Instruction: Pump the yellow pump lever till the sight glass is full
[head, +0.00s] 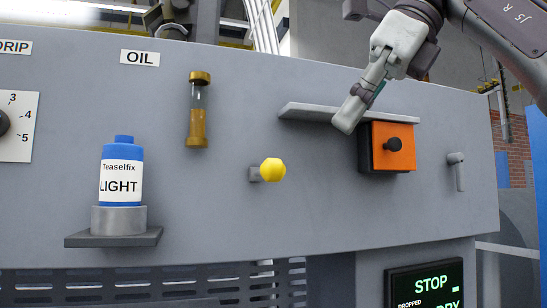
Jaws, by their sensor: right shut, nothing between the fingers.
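The yellow pump lever (271,170) sticks out of the grey panel, its yellow knob facing me on a small grey mount. The sight glass (198,109) is up and to the left of it, below the OIL label (140,58). Its lower part is amber and its upper part looks clear and empty. My right gripper (347,118) is shut and empty. My left gripper is not in view.
A blue Teaselfix LIGHT bottle (122,178) stands on a small shelf (113,238) at left. An orange box with a black knob (392,147) sits below the ledge (300,112). A small grey handle (458,172) is farther right. The panel around the lever is clear.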

